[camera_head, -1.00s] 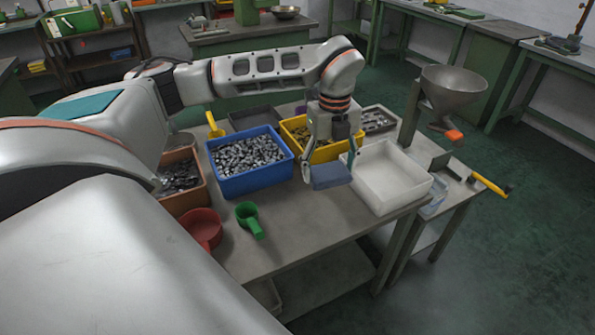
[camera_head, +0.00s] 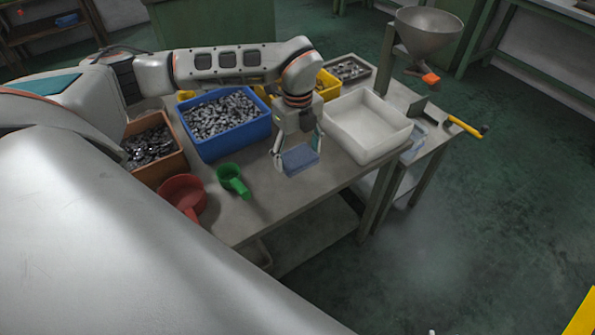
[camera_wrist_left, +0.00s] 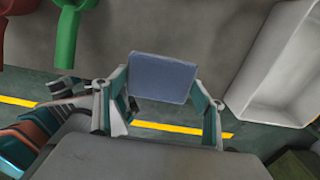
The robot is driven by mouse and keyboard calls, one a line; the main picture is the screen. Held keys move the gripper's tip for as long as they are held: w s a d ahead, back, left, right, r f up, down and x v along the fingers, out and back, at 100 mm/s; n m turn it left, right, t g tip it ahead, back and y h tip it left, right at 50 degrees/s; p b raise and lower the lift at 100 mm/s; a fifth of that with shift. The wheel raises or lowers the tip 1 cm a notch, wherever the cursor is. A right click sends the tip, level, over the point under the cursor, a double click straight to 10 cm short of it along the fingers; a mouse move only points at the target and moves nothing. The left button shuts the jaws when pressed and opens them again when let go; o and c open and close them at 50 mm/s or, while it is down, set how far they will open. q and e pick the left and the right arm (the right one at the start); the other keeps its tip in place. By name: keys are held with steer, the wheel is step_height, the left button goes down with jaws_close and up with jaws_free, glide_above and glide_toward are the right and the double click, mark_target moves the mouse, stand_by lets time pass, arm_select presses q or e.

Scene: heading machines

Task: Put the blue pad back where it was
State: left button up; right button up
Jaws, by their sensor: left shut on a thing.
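The blue pad (camera_head: 300,158) is a small flat block held between the fingers of my left gripper (camera_head: 298,150). In the head view it is over the front part of the grey table (camera_head: 290,199), between the green scoop and the white tray; its exact height above the top is hard to tell. In the left wrist view the pad (camera_wrist_left: 162,78) sits between the two fingertips of the left gripper (camera_wrist_left: 163,88), with its broad face towards the camera. My right gripper is not in view.
A white tray (camera_head: 374,153) is right of the pad. A green scoop (camera_head: 232,179) and a red scoop (camera_head: 181,194) lie to the left. A blue bin (camera_head: 236,145) of metal parts stands behind. A funnel (camera_head: 428,30) rises at the right. The table front is bare.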

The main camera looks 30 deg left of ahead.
mark_target(298, 156)
arm_select(q)
step_height(298, 156, down, 3)
steer(key=shift+f, duration=2.2)
steer(key=shift+f, duration=0.15)
steer(key=o, duration=1)
step_height(298, 156, up, 12)
steer(key=shift+r, duration=0.15)
